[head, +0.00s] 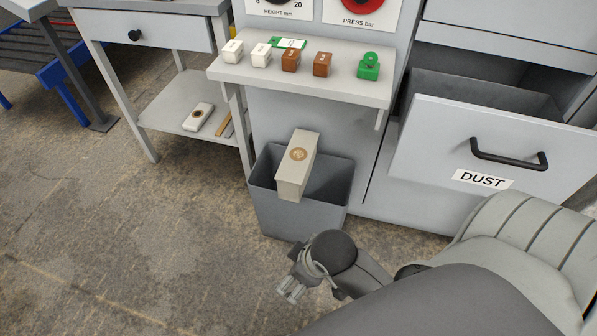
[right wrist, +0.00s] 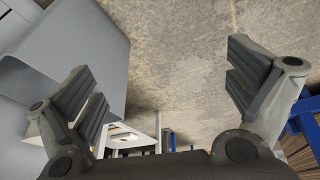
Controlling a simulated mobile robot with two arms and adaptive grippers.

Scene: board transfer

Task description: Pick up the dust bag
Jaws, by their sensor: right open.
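The likely dust bag is a long beige block-shaped bag (head: 297,170) with a round brown mark, in the head view. It leans across the grey bin (head: 272,207), its upper end above the far rim; how it is supported inside is hidden. My right gripper (head: 291,290) is below and in front of the bin, apart from the bag. In the right wrist view the gripper (right wrist: 165,80) has its fingers spread wide with nothing between them. A grey surface (right wrist: 80,55), probably the bin, is beside the left finger there. My left gripper is not in view.
An open drawer labelled DUST (head: 500,140) juts out at right. A shelf (head: 300,78) above the bin holds small white, brown and green blocks. A side table (head: 160,35) holds a pale box (head: 198,117) on its lower shelf. The floor at left is clear.

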